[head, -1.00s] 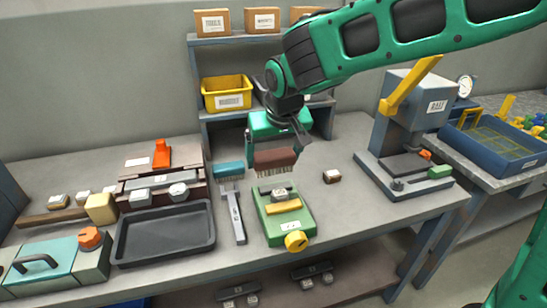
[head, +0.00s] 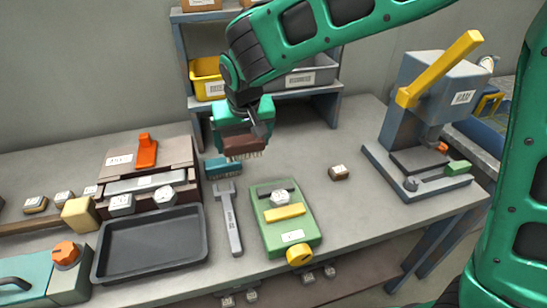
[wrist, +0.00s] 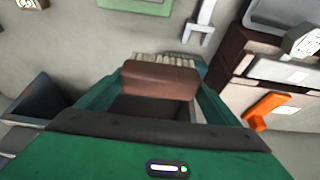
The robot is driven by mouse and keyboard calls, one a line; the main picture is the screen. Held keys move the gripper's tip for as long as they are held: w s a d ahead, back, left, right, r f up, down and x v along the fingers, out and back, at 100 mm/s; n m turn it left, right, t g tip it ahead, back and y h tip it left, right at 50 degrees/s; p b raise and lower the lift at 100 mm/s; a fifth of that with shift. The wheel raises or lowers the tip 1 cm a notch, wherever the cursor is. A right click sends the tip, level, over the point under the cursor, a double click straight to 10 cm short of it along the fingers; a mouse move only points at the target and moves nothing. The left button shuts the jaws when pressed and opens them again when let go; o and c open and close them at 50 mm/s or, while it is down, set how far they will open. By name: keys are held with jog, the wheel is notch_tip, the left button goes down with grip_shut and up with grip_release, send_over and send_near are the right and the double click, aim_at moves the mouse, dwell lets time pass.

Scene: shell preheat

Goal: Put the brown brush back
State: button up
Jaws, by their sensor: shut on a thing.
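The brown brush (head: 243,143) is held in my gripper (head: 244,128), bristles pointing down, above the back part of the table. The wrist view also shows the brown brush (wrist: 160,80) across the jaws, with its pale bristles at the far side. My gripper is shut on it. A teal brush (head: 223,168) is just below and to the left of the brown one in the head view, at the top of a grey handle-like bar (head: 229,220). In the wrist view, a little teal shows beyond the bristles; how far apart the two brushes are I cannot tell.
A green fixture (head: 268,230) with a yellow knob stands front centre. A grey press (head: 430,110) stands at the right, a shelf with a yellow bin (head: 207,80) behind.

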jog(key=w+d+f, duration=0.2)
jog(key=w, duration=0.1)
jog(key=w+d+f, duration=0.2)
jog(key=d, duration=0.1)
jog(key=w+d+f, duration=0.3)
jog(key=shift+w+f, duration=0.1)
jog(key=shift+w, duration=0.2)
jog(key=shift+f, duration=1.95)
jog(key=o, duration=0.9)
jog(key=shift+f, duration=0.15)
jog(key=v, duration=1.2)
